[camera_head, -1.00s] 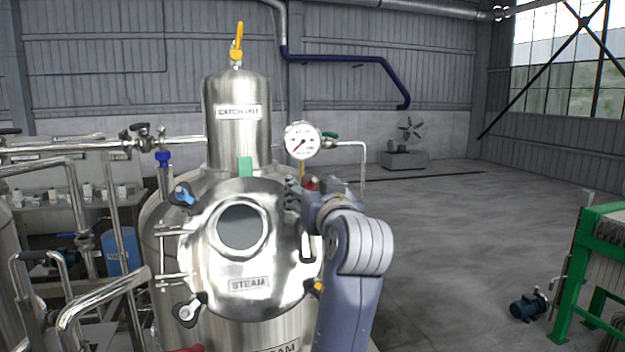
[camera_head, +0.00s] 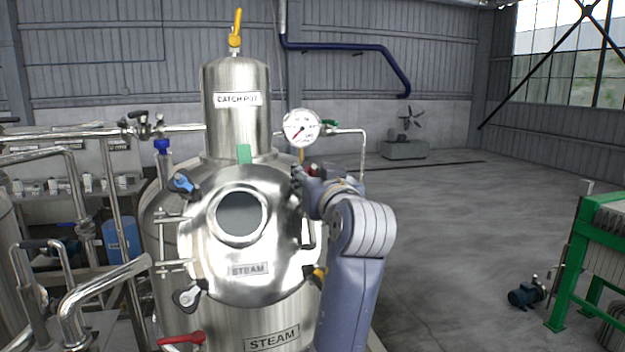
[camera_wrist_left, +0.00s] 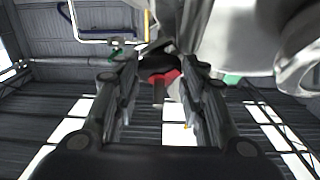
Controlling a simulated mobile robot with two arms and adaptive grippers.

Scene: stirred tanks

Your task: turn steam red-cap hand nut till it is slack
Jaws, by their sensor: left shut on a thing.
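The steam tank's round steel door (camera_head: 205,240) carries a STEAM label and a round window. The red-cap hand nut (camera_head: 312,168) is at the door's upper right rim, mostly hidden behind my left gripper (camera_head: 298,182). In the left wrist view the red cap and its dark body (camera_wrist_left: 168,76) sit between the fingertips of my left gripper (camera_wrist_left: 172,65), which is shut on the nut. Whether the nut is tight or slack cannot be told. My right gripper is not in view.
Other hand nuts on the rim have blue (camera_head: 184,183), white (camera_head: 187,298), orange (camera_head: 319,274) and green (camera_head: 243,153) caps. A pressure gauge (camera_head: 301,127) stands just above my gripper. A red-handled valve (camera_head: 183,340) is low at left.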

